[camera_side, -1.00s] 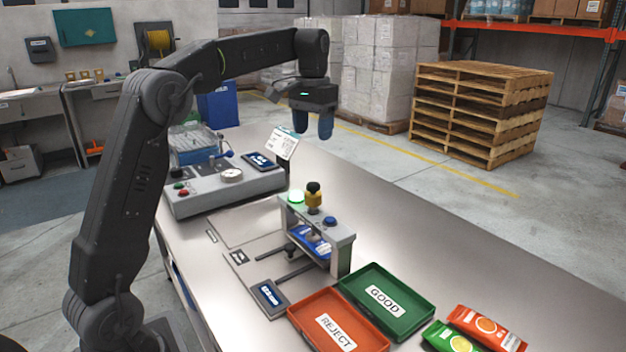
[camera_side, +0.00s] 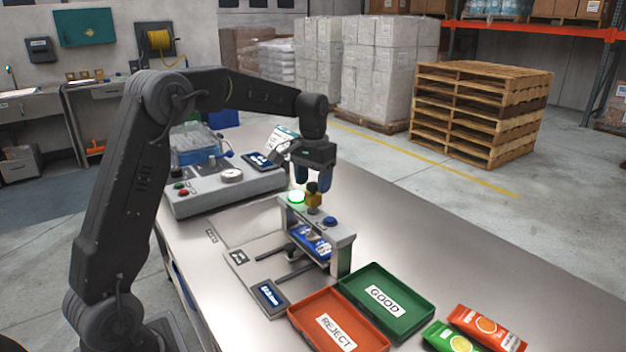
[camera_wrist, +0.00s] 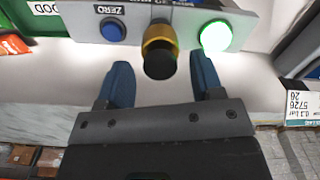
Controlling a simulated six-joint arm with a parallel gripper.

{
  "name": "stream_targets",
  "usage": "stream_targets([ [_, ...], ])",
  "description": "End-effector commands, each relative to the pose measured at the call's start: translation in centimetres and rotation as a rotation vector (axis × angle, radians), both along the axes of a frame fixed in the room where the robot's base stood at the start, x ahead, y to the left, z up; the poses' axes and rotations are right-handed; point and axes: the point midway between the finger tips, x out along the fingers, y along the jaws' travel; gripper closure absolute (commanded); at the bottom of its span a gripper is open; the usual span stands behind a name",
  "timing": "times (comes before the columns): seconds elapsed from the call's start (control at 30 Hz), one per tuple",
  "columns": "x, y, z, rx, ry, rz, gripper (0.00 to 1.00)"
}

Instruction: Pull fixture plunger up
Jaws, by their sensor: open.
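The fixture plunger (camera_side: 313,198) has a yellow collar and a black knob and stands upright on top of the grey fixture (camera_side: 345,240). In the wrist view the plunger (camera_wrist: 159,50) lies ahead of and between my two blue fingers. My gripper (camera_side: 313,180) is open and points down just above the plunger; in the wrist view my gripper (camera_wrist: 163,75) holds nothing. In the side view the fingers partly overlap the knob, so I cannot tell whether they touch it. A blue packet (camera_side: 312,241) sits inside the fixture under the plunger.
A lit green lamp (camera_side: 297,197) and a blue ZERO button (camera_side: 330,221) flank the plunger. A green GOOD tray (camera_side: 425,312) and a red REJECT tray (camera_side: 298,317) stand in front. A grey tester (camera_side: 215,197) stands behind. Orange (camera_side: 490,328) and green (camera_side: 440,335) packets lie at right.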

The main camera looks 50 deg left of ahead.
Motion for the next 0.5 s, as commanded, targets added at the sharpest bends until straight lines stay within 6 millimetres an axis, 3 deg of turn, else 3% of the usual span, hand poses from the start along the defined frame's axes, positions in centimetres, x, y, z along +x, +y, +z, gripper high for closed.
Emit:
stream_targets([
  [0.1, 0.00, 0.00, 0.01, 0.000, 0.000, 0.000, 0.40],
  [0.5, 0.00, 0.00, 0.04, 0.000, 0.001, 0.000, 0.78],
])
